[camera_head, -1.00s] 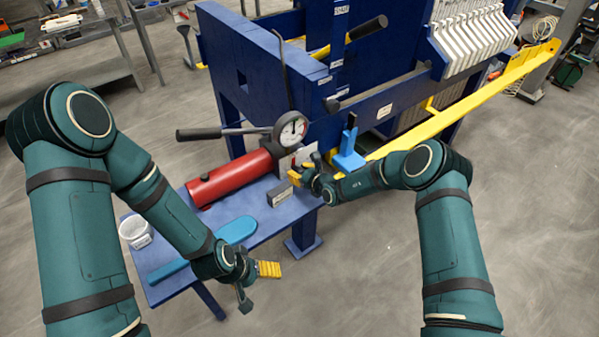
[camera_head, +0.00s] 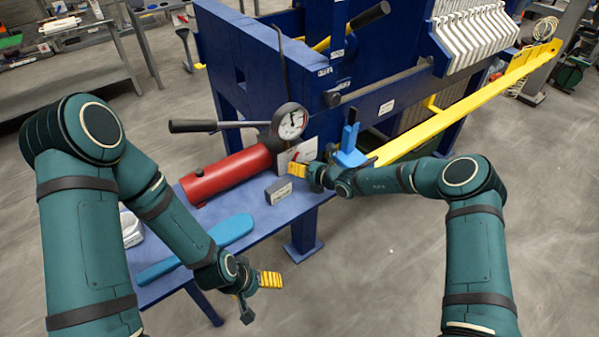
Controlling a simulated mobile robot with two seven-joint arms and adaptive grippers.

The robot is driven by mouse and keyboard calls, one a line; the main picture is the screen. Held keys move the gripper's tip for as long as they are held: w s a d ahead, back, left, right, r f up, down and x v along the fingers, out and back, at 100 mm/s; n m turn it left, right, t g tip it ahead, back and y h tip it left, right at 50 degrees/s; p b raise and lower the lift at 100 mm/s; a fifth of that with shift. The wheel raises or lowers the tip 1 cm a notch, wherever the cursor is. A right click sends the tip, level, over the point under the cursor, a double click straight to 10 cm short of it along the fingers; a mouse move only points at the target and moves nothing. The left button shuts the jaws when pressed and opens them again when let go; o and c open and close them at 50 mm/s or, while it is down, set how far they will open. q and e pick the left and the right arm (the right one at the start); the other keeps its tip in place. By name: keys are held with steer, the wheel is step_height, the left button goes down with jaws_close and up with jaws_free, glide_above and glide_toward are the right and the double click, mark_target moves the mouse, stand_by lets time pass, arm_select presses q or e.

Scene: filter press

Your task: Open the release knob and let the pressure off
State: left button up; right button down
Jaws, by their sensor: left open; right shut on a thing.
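The red hydraulic pump (camera_head: 225,176) lies on the blue bench beside the press. Its round pressure gauge (camera_head: 290,121) stands above the pump's right end; the needle is too small to read surely. A black-gripped pump lever (camera_head: 195,126) reaches left from near the gauge. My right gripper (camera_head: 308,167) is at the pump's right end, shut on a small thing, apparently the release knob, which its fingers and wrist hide. My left gripper (camera_head: 258,294) is open and empty in front of the bench's front edge, apart from the pump.
A small grey block (camera_head: 279,191) and a long light-blue object (camera_head: 198,247) lie on the blue bench (camera_head: 262,236). A white tub (camera_head: 131,229) is partly behind my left arm. A blue clamp-like part (camera_head: 349,150) and a yellow bar (camera_head: 450,112) are beyond my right gripper.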

steer(key=shift+m, duration=0.3)
stand_by(0.4)
steer(key=c, duration=0.8)
jaws_free()
steer(key=v, duration=1.2)
steer(key=shift+w+d, duration=0.1)
steer(key=shift+w, duration=0.05)
